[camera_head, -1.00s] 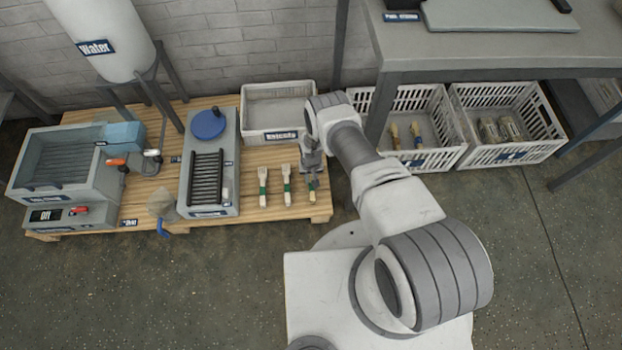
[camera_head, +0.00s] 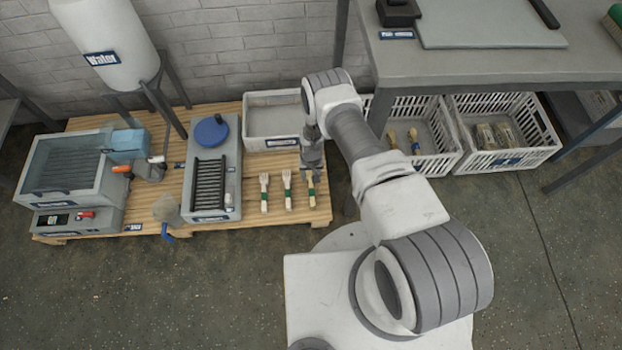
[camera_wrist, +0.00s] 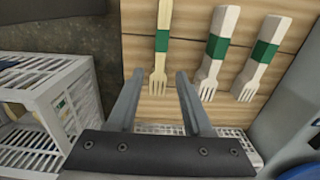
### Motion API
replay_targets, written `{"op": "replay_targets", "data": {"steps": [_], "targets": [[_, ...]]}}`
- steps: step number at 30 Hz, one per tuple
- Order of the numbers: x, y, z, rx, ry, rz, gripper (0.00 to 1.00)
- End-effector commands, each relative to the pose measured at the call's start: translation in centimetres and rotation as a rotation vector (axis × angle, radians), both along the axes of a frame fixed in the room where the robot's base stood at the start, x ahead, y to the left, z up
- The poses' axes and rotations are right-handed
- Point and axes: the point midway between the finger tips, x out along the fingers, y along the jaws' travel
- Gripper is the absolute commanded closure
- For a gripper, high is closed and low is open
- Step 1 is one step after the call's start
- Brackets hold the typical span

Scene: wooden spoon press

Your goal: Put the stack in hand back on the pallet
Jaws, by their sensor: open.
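Three fork stacks with green bands lie side by side on the wooden pallet (camera_head: 250,225): the left stack (camera_head: 264,193), the middle stack (camera_head: 287,190) and the right stack (camera_head: 310,192). The right stack is yellower than the other two. In the wrist view this yellower stack (camera_wrist: 162,40) lies on the slats, its tines towards my gripper (camera_wrist: 158,77). My fingers are open, one to each side of the tine end, and hold nothing. In the head view my gripper (camera_head: 313,172) is above the upper end of the right stack, partly covering it.
A grey press (camera_head: 212,165) with a blue wheel stands left of the stacks. A white crate (camera_head: 272,142) stands behind them. Slatted crates (camera_head: 507,158) sit to the right under a table (camera_head: 480,62). The pallet's front edge is close to the stacks.

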Motion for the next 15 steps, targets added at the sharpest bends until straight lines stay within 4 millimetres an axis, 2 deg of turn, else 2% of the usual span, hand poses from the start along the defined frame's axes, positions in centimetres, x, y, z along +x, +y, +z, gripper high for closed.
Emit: {"op": "replay_targets", "data": {"steps": [1,6,12,15], "targets": [[0.0,0.0,1.5,0.0,0.0,0.0,0.49],[0.0,0.0,3.7,0.0,-0.001,0.0,0.49],[0.0,0.0,4.5,0.0,0.0,0.0,0.49],[0.6,0.1,5.3,0.001,-0.006,0.0,0.49]]}}
